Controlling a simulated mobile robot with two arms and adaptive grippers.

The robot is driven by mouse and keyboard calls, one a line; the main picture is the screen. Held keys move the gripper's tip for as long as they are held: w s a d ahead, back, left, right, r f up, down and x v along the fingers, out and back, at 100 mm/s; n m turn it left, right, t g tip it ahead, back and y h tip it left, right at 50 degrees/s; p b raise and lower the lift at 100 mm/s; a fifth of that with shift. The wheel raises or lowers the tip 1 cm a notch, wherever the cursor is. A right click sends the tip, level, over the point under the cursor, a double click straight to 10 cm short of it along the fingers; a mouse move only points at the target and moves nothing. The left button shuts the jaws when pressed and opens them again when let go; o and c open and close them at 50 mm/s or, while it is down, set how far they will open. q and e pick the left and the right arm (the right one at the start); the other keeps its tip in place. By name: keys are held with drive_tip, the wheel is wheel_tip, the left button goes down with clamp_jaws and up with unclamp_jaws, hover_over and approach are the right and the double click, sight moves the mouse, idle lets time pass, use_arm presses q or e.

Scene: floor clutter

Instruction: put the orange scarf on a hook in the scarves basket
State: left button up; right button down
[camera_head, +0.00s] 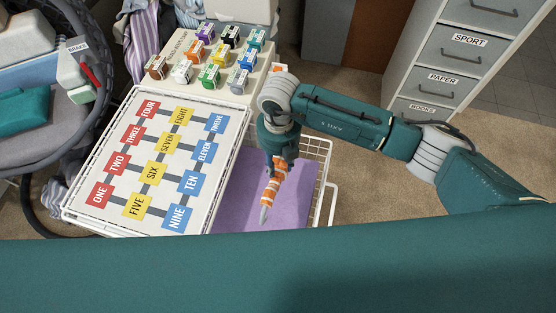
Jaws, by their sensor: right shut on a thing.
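My right gripper (278,158) points down from the arm that comes in from the right. It is shut on a narrow orange-and-white striped thing (270,188), which looks like the orange scarf. The thing hangs steeply, with a grey pointed tip at its lower end; I cannot tell whether that tip is a hook. It shows above a white wire basket (331,190) with a flat purple sheet (240,192) in it. No scarves label can be read on this basket. My left gripper is not in view.
A white board (198,222) with coloured number cards lies left of the purple sheet. Several small coloured blocks stand on a pale box (262,78) behind. A dark round basket (85,150) is at left. Labelled grey drawers (455,75) stand at right; carpet lies between.

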wheel_tip(320, 180, down, 9)
drive_tip(key=b, duration=0.6)
drive_tip(key=shift+r, duration=0.15)
drive_tip(key=c, duration=1.1)
unclamp_jaws()
drive_tip(key=r, duration=1.2)
drive_tip(key=shift+w+d, duration=0.1)
drive_tip(key=shift+w, duration=0.2)
